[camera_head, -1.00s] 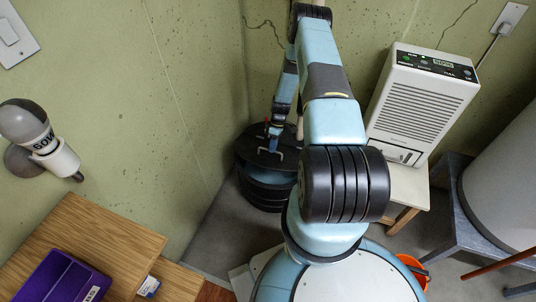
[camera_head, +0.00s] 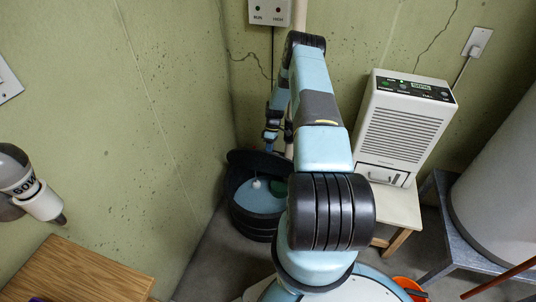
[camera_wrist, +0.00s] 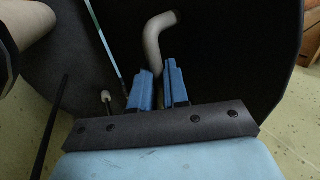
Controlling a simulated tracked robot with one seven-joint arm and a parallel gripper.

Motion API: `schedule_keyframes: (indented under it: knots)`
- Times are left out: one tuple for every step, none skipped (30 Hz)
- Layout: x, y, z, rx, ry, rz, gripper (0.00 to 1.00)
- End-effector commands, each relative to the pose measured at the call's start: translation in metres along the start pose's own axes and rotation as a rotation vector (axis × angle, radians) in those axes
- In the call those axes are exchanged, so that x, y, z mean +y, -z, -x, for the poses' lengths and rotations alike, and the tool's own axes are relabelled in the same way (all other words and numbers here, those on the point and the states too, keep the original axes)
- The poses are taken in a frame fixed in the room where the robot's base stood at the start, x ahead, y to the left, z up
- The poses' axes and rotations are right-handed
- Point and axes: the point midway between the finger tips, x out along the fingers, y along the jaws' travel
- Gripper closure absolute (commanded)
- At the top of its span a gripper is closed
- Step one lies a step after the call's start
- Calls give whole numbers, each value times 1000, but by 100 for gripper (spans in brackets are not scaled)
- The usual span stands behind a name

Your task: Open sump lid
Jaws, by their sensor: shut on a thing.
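The sump lid (camera_head: 246,158), a dark disc, is tilted up at the back of the round black sump basin (camera_head: 254,221). The basin's mouth is uncovered at the front, showing blue water, a white float (camera_head: 256,183) and something green. In the wrist view the lid's dark face (camera_wrist: 225,60) fills most of the background. My gripper (camera_wrist: 158,78) is shut on the lid's bent grey handle (camera_wrist: 154,42), which runs down between the blue fingers. In the head view my gripper (camera_head: 270,136) is small beside the raised lid, and its fingertips are hard to make out.
A pale vertical pipe (camera_head: 299,14) stands behind my arm. A white dehumidifier (camera_head: 404,130) sits on a small stool (camera_head: 398,207) at right, near a grey tank (camera_head: 505,180). A wooden surface (camera_head: 80,272) is at lower left. The wall corner is close behind the basin.

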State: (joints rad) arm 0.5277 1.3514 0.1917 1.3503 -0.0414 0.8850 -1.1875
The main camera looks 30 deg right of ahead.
Motion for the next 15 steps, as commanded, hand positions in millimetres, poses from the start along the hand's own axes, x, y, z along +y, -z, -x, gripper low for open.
schedule_keyframes:
  knots:
    - [2,-6,-8,-5,-1,-4,100]
    - [2,-6,-8,-6,0,-4,100]
    - [2,-6,-8,-6,0,-4,100]
    - [2,-6,-8,-6,0,-4,100]
    - [2,-6,-8,-7,0,-3,100]
    - [2,-6,-9,-7,1,-3,100]
    - [2,-5,-9,-7,1,-3,100]
    - [2,-5,-9,-7,1,-2,100]
    - [1,-5,-9,-8,1,-2,100]
    - [1,-5,-9,-8,1,-2,100]
    - [1,-5,-9,-8,1,-2,100]
    - [1,-4,-9,-9,1,-1,100]
    - [1,-4,-10,-9,1,-1,84]
    - [1,-4,-10,-8,1,-1,81]
    - [0,-4,-9,-9,1,0,78]
